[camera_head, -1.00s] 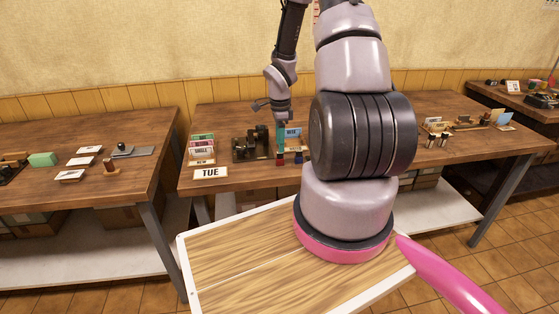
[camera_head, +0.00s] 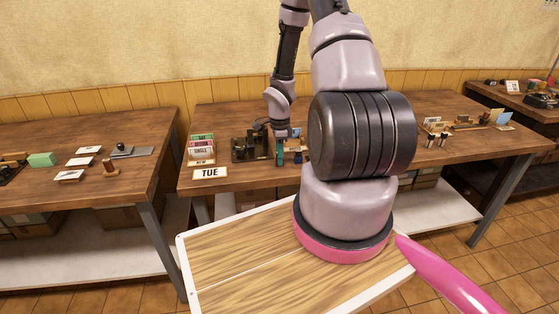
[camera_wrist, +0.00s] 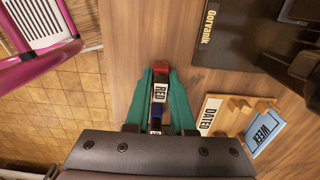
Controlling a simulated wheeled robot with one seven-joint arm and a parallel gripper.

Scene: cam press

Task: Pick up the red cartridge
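The red cartridge (camera_wrist: 160,68) stands near the front edge of the wooden table, with a white label reading RED. In the wrist view it sits between the tips of the teal fingers of my gripper (camera_wrist: 160,83). One finger is on each side, very close to it; I cannot tell whether they touch. In the head view my gripper (camera_head: 280,157) points down at the table and largely hides the red cartridge. The blue cartridge (camera_head: 298,157) stands just right of it; its blue top also shows in the wrist view (camera_wrist: 155,112), below the red one.
A dark press (camera_head: 250,147) with a Golvanik plate (camera_wrist: 208,27) stands left of my gripper. A TUE card (camera_head: 210,173) and a card rack (camera_head: 201,149) lie farther left.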

